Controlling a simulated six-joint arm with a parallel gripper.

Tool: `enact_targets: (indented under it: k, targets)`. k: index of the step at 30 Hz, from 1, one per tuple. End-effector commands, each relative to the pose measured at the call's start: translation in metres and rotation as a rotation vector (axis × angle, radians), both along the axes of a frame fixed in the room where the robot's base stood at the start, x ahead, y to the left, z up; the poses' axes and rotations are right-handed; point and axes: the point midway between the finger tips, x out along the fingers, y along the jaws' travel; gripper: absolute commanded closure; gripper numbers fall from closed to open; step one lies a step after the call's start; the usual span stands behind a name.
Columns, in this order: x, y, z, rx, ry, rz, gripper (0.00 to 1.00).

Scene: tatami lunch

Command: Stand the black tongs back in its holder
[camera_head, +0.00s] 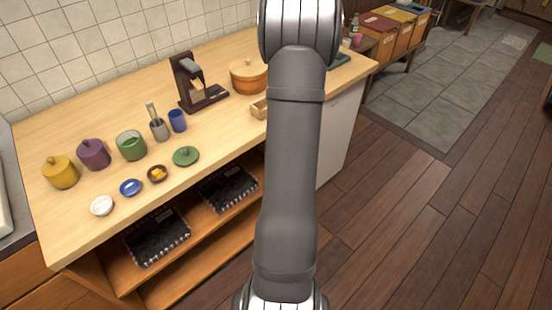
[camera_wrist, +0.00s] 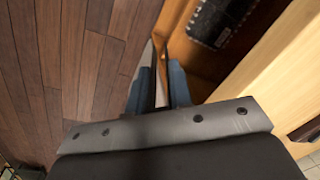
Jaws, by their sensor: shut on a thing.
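My gripper (camera_wrist: 158,92) shows in the wrist view, its two blue-grey fingers close together. It is shut on a slim thing seen edge-on, which I take to be the black tongs; their shape and colour are hard to make out. In the head view my arm hides the gripper and what it holds. A small grey cup (camera_head: 160,131) with an upright grey utensil stands on the wooden counter, beside a blue cup (camera_head: 178,121). I cannot tell for sure which container is the tongs' holder.
A dark wooden stand (camera_head: 186,88) and an orange lidded pot (camera_head: 248,83) stand farther back on the counter (camera_head: 85,120). Yellow (camera_head: 60,173) and purple (camera_head: 93,155) jars, a green pot (camera_head: 131,146) and small dishes are at left. Dark trays (camera_head: 157,238) lie on the shelf below.

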Motion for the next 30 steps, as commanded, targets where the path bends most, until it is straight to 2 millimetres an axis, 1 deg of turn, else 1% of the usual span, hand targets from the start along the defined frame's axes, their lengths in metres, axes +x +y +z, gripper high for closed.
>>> enact_targets:
  k: [1,2,3,5,6,8,9,11,12,14,15,17,18,19,20,21,23,24,27,30]
  targets:
    - [0.014,0.001,0.023,-0.006,-0.012,-0.028,1.0]
    - [0.02,0.002,0.036,-0.009,-0.013,-0.051,1.0]
    - [0.029,0.004,0.053,-0.014,-0.013,-0.076,1.0]
    - [0.041,0.01,0.079,-0.02,-0.014,-0.11,1.0]
    - [0.049,0.017,0.094,-0.026,-0.014,-0.127,1.0]
    - [0.06,0.032,0.115,-0.033,-0.013,-0.14,1.0]
    - [0.068,0.046,0.126,-0.038,-0.013,-0.14,1.0]
    - [0.078,0.07,0.138,-0.044,-0.011,-0.127,1.0]
    - [0.084,0.087,0.145,-0.049,-0.012,-0.114,1.0]
    - [0.091,0.114,0.153,-0.056,-0.012,-0.094,1.0]
    - [0.095,0.133,0.159,-0.059,-0.013,-0.077,1.0]
    - [0.1,0.161,0.166,-0.064,-0.015,-0.054,1.0]
    - [0.102,0.18,0.172,-0.069,-0.015,-0.04,1.0]
    - [0.103,0.195,0.176,-0.072,-0.017,-0.029,1.0]
    - [0.103,0.21,0.18,-0.074,-0.018,-0.018,1.0]
    - [0.103,0.229,0.185,-0.078,-0.018,-0.004,1.0]
    - [0.102,0.257,0.193,-0.082,-0.02,0.014,1.0]
    - [0.101,0.275,0.198,-0.086,-0.022,0.026,1.0]
    - [0.094,0.314,0.209,-0.095,-0.025,0.049,1.0]
    - [0.087,0.344,0.218,-0.101,-0.027,0.065,1.0]
